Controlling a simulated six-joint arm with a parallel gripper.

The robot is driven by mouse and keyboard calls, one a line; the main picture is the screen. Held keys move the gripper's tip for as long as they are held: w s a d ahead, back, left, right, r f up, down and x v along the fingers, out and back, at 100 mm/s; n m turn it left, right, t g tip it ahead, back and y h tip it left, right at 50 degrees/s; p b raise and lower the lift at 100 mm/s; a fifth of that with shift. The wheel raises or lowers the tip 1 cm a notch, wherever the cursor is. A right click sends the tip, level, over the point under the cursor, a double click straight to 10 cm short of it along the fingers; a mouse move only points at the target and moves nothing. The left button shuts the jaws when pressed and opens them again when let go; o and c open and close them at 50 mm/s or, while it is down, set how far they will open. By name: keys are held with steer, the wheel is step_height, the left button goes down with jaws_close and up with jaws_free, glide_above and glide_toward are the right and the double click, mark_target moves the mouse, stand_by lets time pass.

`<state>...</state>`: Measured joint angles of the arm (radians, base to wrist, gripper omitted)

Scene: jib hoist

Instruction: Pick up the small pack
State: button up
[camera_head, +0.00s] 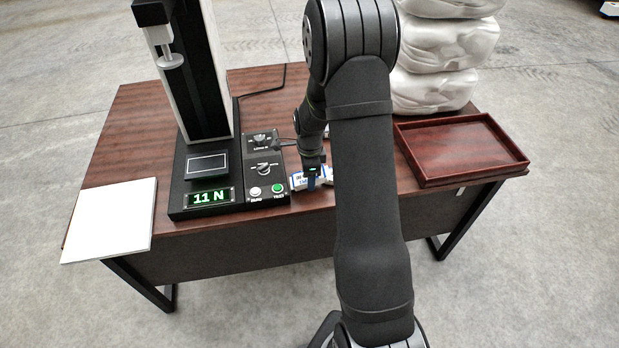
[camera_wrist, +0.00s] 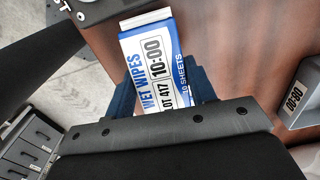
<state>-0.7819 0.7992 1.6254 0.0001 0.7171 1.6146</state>
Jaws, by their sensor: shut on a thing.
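The small pack (camera_wrist: 154,62) is a white and blue wet wipes pack printed "WET WIPES", "10:00" and "LOT 417". In the wrist view it sits between the two blue fingers of my gripper (camera_wrist: 162,92), which is shut on it. In the head view the pack (camera_head: 298,181) shows at the front of the table, just right of the tester's control panel, with my gripper (camera_head: 312,180) at it. My arm hides part of that area. I cannot tell whether the pack still touches the table.
A force tester (camera_head: 207,150) reading "11 N" stands left of the pack, with a control panel (camera_head: 264,168) beside it. A white sheet (camera_head: 112,220) lies at the left. A red-brown tray (camera_head: 462,150) is at the right, before stacked white bags (camera_head: 440,60). A grey block marked "00:80" (camera_wrist: 298,95) stands nearby.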

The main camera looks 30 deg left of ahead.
steer(key=r, duration=0.3)
steer(key=shift+w+d, duration=0.1)
steer(key=shift+d, duration=0.1)
steer(key=w+d+r, duration=0.2)
steer(key=d+r, duration=0.4)
steer(key=d, duration=0.4)
steer(key=a+f+m+y, duration=0.1)
steer(key=a+m, duration=0.1)
steer(key=s+a+f+m+y, duration=0.1)
steer(key=a+m, duration=0.2)
steer(key=s+a+f+m+y, duration=0.1)
steer(key=a+m, duration=0.1)
steer(key=a, duration=0.1)
steer(key=shift+a+f+m, duration=0.15)
steer(key=shift+f+m, duration=0.15)
steer(key=shift+s+a+f+m, duration=0.1)
steer(key=shift+a+f+m, duration=0.2)
steer(key=shift+a+m, duration=0.15)
steer(key=shift+f, duration=3.3)
steer(key=shift+f, duration=0.4)
steer(key=shift+d+f, duration=0.1)
steer(key=shift+f, duration=0.25)
